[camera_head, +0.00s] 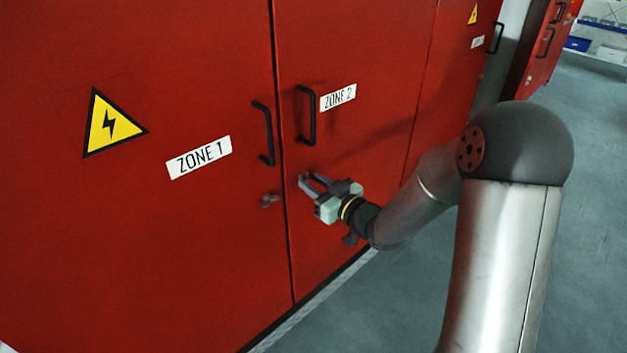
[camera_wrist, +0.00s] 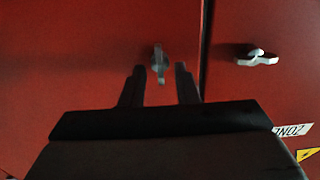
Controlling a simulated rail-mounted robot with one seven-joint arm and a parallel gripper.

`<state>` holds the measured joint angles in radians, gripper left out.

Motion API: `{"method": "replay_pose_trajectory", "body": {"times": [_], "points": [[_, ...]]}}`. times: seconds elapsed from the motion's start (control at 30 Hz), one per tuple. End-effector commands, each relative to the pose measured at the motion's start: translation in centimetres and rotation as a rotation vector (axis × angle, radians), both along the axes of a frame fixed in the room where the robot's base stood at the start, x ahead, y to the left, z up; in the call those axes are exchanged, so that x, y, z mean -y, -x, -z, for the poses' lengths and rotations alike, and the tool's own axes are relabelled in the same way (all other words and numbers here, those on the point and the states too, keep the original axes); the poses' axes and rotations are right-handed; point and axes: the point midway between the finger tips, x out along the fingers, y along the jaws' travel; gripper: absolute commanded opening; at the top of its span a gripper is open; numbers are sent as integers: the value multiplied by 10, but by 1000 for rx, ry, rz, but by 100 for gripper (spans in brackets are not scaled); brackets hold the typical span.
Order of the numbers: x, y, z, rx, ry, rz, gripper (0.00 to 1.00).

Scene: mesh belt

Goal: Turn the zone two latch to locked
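The zone 2 latch (camera_wrist: 160,63) is a small grey metal handle on the red zone 2 door (camera_head: 350,50). In the wrist view it stands upright in the picture, just beyond the fingertips and in line with the gap between them. My gripper (camera_head: 308,182) is at the zone 2 door, below its black handle. In the wrist view my gripper (camera_wrist: 160,72) has its two dark fingers apart, with nothing held. Whether a finger touches the latch is unclear. In the head view the gripper hides the latch or blends with it.
The zone 1 latch (camera_wrist: 257,58) lies roughly sideways on the neighbouring zone 1 door; it also shows in the head view (camera_head: 269,199). Black handles (camera_head: 265,133) and (camera_head: 307,115) stick out above the latches. Open grey floor (camera_head: 590,200) lies to the right.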

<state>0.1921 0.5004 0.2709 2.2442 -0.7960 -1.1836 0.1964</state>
Motion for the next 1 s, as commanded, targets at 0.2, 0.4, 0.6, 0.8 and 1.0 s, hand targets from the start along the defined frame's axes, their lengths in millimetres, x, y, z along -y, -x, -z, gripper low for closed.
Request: {"method": "replay_pose_trajectory", "body": {"times": [0.2,0.4,0.6,0.8,1.0], "points": [[-4,-3,0,1,0,-1,28],[-3,-3,0,1,0,0,9],[-3,-3,0,1,-1,0,0],[-3,-3,0,-21,-23,0,0],[-2,-3,0,-91,-94,0,0]]}}
